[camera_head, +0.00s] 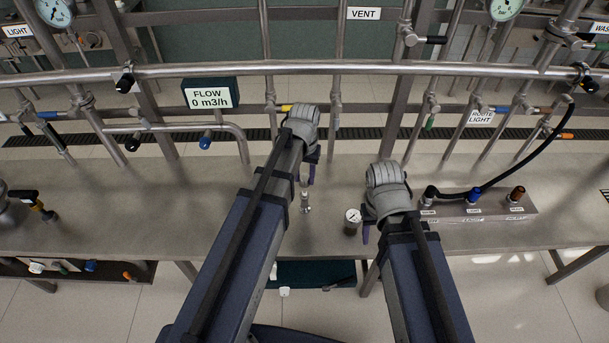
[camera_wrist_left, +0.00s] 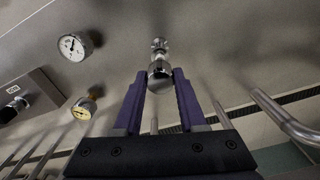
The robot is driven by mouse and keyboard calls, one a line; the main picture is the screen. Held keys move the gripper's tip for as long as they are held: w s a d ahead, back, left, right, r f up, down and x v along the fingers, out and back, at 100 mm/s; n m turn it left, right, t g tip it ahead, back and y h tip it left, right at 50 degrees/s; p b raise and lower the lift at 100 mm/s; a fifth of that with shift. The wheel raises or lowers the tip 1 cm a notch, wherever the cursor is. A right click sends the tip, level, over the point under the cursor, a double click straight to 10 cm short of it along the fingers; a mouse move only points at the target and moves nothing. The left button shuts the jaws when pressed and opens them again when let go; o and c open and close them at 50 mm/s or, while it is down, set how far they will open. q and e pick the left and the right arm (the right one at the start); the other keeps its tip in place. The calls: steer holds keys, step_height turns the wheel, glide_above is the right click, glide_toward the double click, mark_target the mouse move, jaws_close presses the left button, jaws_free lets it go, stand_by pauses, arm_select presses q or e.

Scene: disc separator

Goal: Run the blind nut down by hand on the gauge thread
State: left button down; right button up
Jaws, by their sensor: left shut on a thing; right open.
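In the left wrist view a shiny metal cap, by its look the blind nut (camera_wrist_left: 159,76), sits between the purple fingertips of my left gripper (camera_wrist_left: 160,82). The gripper is shut on it. Just beyond it stands a small metal fitting (camera_wrist_left: 159,45), by its look the gauge thread. It also shows in the head view as an upright metal stub (camera_head: 305,203) on the bench, just below my left gripper (camera_head: 311,178). I cannot tell whether nut and thread touch. My right gripper (camera_head: 367,232) is open, beside a round dial gauge (camera_head: 352,217) on the bench; the gauge also shows in the left wrist view (camera_wrist_left: 72,46).
A coupling block (camera_head: 478,208) with a black hose (camera_head: 520,165) lies right of my right gripper. Pipes and valves run along the back, with a FLOW display (camera_head: 211,95). A second, yellowish dial (camera_wrist_left: 84,108) shows in the left wrist view. The bench (camera_head: 130,200) is largely clear at left.

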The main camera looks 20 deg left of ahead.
arm_select(q)
steer(key=shift+f+b, duration=0.85)
steer(key=shift+f, duration=0.4)
steer(key=n, duration=0.3)
steer(key=shift+n, duration=0.8)
steer(key=n, duration=0.2)
steer(key=shift+n, duration=1.3)
